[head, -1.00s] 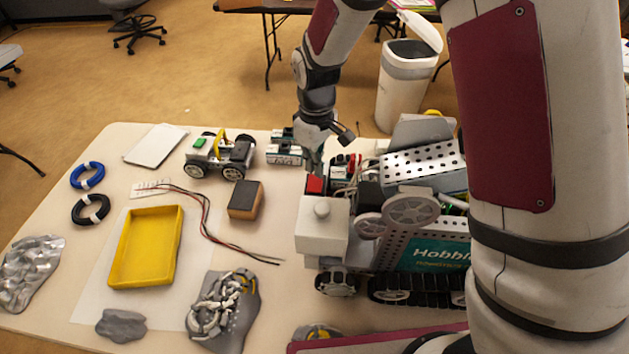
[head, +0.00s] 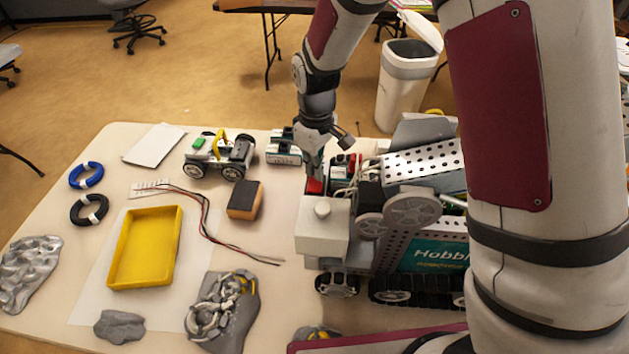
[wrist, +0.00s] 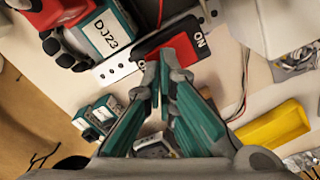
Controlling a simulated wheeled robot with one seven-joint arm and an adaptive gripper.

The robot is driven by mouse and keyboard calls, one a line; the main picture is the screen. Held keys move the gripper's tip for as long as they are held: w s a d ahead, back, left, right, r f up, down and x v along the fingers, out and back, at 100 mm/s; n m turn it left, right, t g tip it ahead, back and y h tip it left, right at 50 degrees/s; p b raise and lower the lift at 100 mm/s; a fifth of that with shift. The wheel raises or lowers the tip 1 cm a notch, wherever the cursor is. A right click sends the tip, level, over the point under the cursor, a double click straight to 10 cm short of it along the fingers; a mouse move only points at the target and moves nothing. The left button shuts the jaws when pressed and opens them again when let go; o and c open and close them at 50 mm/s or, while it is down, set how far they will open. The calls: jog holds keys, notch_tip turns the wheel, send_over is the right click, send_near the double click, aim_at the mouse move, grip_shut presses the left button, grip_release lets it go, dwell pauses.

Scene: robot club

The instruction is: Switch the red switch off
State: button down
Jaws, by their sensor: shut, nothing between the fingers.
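The red switch (head: 314,187) sits on the tracked robot on the table, behind its white block. In the wrist view the red switch (wrist: 163,32) is a red rocker in a black housing, with an "ON" label (wrist: 202,40) at its right end. My gripper (head: 315,174) points down at the switch from above. In the wrist view my gripper (wrist: 163,68) has its teal fingers shut and empty, with the tips at the near edge of the switch, covering part of it. I cannot tell whether they touch it.
The tracked robot (head: 408,250) has wires and raised plates right of the switch. A white block (head: 322,228) stands in front of it. A battery labelled DJ23 (wrist: 108,33) is nearby. A yellow tray (head: 146,245), a small wheeled car (head: 220,155) and a sponge block (head: 245,201) lie left.

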jog(key=shift+f, duration=0.6)
dwell(0.3)
jog(key=shift+r, duration=0.1)
jog(key=shift+r+p, duration=1.25)
jog(key=shift+r, duration=2.2)
